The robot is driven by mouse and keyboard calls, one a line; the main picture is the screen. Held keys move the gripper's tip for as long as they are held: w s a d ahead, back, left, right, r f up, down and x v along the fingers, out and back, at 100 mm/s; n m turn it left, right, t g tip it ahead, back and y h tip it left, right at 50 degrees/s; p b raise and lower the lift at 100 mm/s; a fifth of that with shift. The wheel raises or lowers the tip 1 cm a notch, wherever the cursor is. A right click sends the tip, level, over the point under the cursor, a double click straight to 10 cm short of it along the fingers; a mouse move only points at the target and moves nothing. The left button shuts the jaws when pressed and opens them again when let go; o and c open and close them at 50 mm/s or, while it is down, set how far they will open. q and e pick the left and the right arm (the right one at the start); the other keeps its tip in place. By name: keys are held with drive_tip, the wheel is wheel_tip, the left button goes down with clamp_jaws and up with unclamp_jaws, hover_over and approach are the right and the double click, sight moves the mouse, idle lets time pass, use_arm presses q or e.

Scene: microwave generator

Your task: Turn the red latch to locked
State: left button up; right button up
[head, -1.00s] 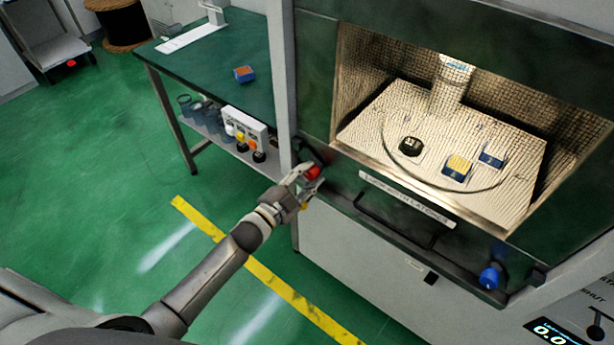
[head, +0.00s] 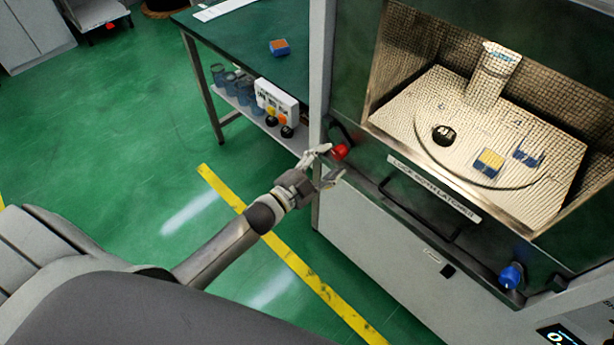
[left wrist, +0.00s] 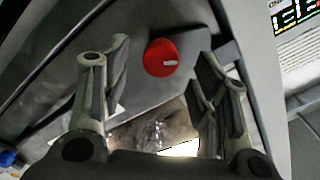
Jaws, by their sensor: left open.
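The red latch (head: 340,151) is a round red knob at the left end of the microwave generator's lower front frame. In the left wrist view the red latch (left wrist: 161,57) shows face-on, with a short pale mark right of its centre, between and beyond the two fingers. My left gripper (head: 329,166) is open just in front of the latch, with its fingers spread and apart from it. In the left wrist view the left gripper (left wrist: 165,75) is empty. My right gripper is not in view.
A blue latch (head: 511,275) sits at the frame's right end. A dark handle bar (head: 420,208) runs below the label strip (head: 433,188). Inside the lit chamber are several small items on a plate. A green table (head: 250,45) stands behind left, with a button box (head: 276,101) below.

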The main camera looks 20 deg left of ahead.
use_arm(q)
drive_tip(key=v, duration=0.9)
